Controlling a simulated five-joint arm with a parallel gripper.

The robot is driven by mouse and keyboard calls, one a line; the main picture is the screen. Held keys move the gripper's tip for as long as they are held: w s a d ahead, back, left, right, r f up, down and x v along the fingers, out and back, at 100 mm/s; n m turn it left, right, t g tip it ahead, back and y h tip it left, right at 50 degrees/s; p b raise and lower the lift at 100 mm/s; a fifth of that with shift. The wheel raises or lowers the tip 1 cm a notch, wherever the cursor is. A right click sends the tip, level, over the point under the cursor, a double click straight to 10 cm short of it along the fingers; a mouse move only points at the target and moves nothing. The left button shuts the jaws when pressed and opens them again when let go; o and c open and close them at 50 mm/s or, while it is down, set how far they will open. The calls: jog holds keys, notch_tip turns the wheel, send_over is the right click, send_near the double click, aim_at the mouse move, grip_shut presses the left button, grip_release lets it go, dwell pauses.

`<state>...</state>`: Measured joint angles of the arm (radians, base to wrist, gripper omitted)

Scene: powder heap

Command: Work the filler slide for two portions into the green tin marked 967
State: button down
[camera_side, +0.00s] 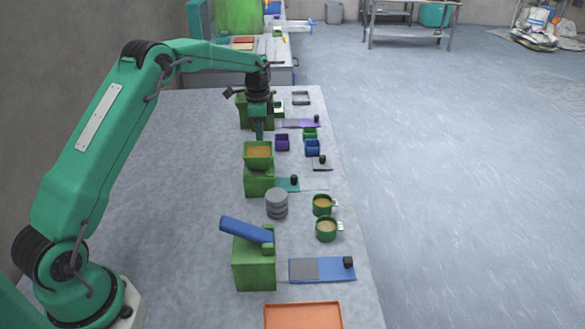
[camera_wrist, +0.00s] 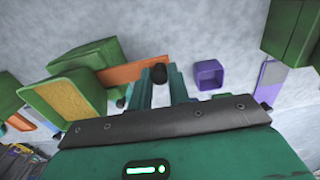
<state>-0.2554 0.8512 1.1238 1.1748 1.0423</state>
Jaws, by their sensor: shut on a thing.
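My gripper (camera_side: 259,136) points down just behind a green filler (camera_side: 258,182) with a tan powder hopper (camera_side: 258,153) in the side view. In the wrist view the fingers are shut on a black knob (camera_wrist: 159,73) at the end of an orange slide (camera_wrist: 138,72). That slide comes out of the green filler body (camera_wrist: 92,52), beside its powder hopper (camera_wrist: 66,98). In the side view the hopper hides the orange slide. Two green tins with tan contents, a farther one (camera_side: 322,206) and a nearer one (camera_side: 327,230), stand right of the grey discs. Their tags are too small to read.
A purple box (camera_side: 282,142), a blue box (camera_side: 312,148) and a small green tin (camera_side: 310,133) stand right of my gripper. A stack of grey discs (camera_side: 277,203) and a blue-topped filler (camera_side: 254,262) stand nearer. The table's left side is clear.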

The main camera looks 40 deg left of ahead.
jog(key=shift+w+a+r, duration=0.1)
jog(key=shift+a, duration=0.1)
jog(key=shift+s+d, duration=1.2)
jog(key=shift+d, duration=0.05)
dwell(0.4)
jog(key=c, duration=1.4)
grip_release()
notch_tip(320, 180, up, 7)
jog(key=shift+r, duration=0.2)
